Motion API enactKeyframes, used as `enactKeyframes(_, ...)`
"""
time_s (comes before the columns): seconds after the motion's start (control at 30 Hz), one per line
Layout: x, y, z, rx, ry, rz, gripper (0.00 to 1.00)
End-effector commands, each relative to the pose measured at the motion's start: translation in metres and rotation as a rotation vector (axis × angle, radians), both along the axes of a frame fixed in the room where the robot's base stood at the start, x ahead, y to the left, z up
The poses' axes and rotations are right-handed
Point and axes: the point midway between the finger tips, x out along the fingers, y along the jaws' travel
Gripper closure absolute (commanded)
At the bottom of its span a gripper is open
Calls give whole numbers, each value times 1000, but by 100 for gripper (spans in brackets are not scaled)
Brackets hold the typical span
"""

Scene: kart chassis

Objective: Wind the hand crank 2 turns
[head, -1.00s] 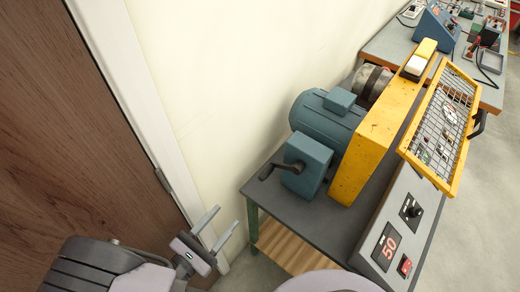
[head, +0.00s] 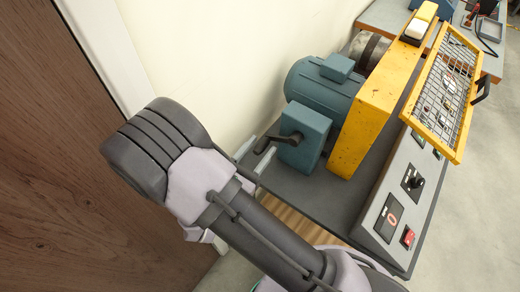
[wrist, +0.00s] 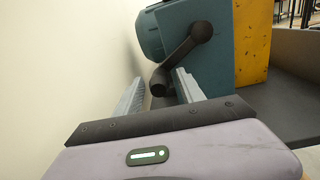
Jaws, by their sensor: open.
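The hand crank (head: 270,143) is black and sits on the face of a blue-grey gearbox (head: 305,135); its arm points left and its grip hangs at the end. My gripper (head: 257,156) is at the crank's left, partly hidden behind my own arm. In the wrist view, the crank (wrist: 184,52) runs from its hub down-left to the grip. My gripper (wrist: 158,86) is open there, one finger on each side of the grip's end. I cannot tell whether either finger touches it.
A blue-grey motor (head: 318,88) and a yellow guard (head: 385,95) stand behind the gearbox on the grey bench (head: 335,205). A yellow mesh cover (head: 445,85) and a control panel (head: 400,205) with a red button are at right. The pale wall (head: 215,60) is close at left.

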Motion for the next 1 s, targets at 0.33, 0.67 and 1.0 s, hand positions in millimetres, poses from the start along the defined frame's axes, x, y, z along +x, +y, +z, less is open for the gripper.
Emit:
enactKeyframes(0.33,3,-2,1,-1,-1,-1,60)
enactKeyframes(0.67,3,-2,1,0,-1,-1,100)
enactKeyframes(1.0,3,-2,1,0,-1,-1,100)
